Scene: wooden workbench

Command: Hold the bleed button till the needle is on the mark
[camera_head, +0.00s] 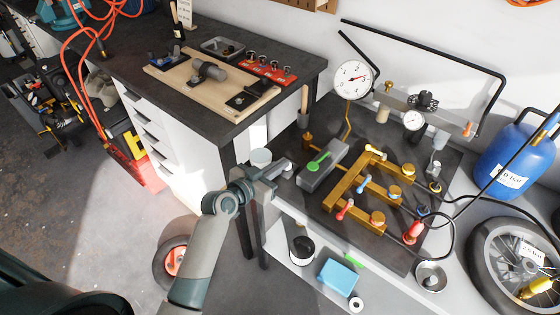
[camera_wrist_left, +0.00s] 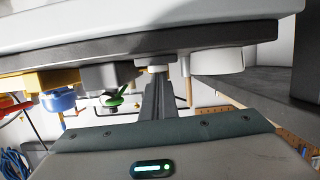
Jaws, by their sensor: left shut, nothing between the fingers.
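The large round white gauge (camera_head: 353,79) stands upright behind the brass manifold (camera_head: 358,187) in the head view. Its dark needle points right; I cannot make out the mark clearly. My left gripper (camera_head: 284,166) is shut and empty, at the bench's left edge, between a white cylinder (camera_head: 261,157) and a grey block (camera_head: 322,166) with a green lever (camera_head: 318,162). In the left wrist view the shut fingers (camera_wrist_left: 156,76) reach a small pale round button-like piece (camera_wrist_left: 155,68). They look very close to it; contact is unclear. My right gripper is not in view.
A smaller gauge (camera_head: 413,121) and a black tube frame stand at the back. A blue tank (camera_head: 509,155) and a wheel (camera_head: 520,262) are on the right. A wooden board (camera_head: 212,82) lies on the dark bench at left. A shelf sits below the bench front.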

